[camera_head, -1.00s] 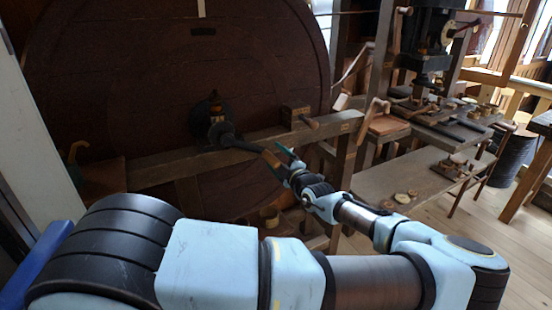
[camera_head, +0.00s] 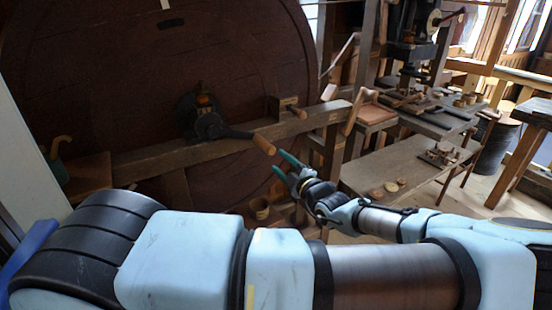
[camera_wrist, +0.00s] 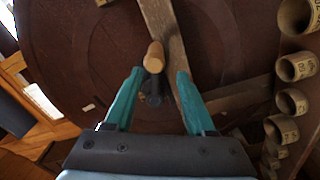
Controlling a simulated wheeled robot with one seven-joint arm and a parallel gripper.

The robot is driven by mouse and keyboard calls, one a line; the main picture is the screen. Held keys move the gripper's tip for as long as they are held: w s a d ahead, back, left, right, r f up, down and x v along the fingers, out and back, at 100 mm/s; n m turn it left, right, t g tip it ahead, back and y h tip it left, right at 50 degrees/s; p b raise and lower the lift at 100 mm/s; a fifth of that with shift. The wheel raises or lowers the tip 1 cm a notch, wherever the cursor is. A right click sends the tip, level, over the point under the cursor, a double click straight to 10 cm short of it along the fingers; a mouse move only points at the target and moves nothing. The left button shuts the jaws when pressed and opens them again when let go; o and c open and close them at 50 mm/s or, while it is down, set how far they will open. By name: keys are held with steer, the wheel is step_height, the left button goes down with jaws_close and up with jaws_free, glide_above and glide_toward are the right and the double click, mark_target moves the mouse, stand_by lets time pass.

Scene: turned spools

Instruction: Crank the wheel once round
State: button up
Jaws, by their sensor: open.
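The big dark red-brown wheel (camera_head: 90,85) fills the left and back of the head view. In front of it, on a wooden beam, is a black crank hub (camera_head: 208,125) with a dark crank arm (camera_head: 236,132) pointing right. The arm ends in a light wooden handle (camera_head: 264,145). My gripper (camera_head: 281,163) has teal fingers spread apart, just right of and below the handle, with nothing held. In the wrist view the handle (camera_wrist: 154,57) appears end-on just beyond and between the open fingertips (camera_wrist: 159,75).
The wooden beam (camera_head: 150,163) runs below the hub and carries a small wooden block with a peg (camera_head: 287,107). A bench (camera_head: 405,167) stands at the right with small wooden pieces. Several lettered tubes (camera_wrist: 296,67) line the wrist view's right side.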

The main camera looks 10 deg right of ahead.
steer(key=shift+s+d, duration=0.1)
steer(key=shift+s, duration=0.4)
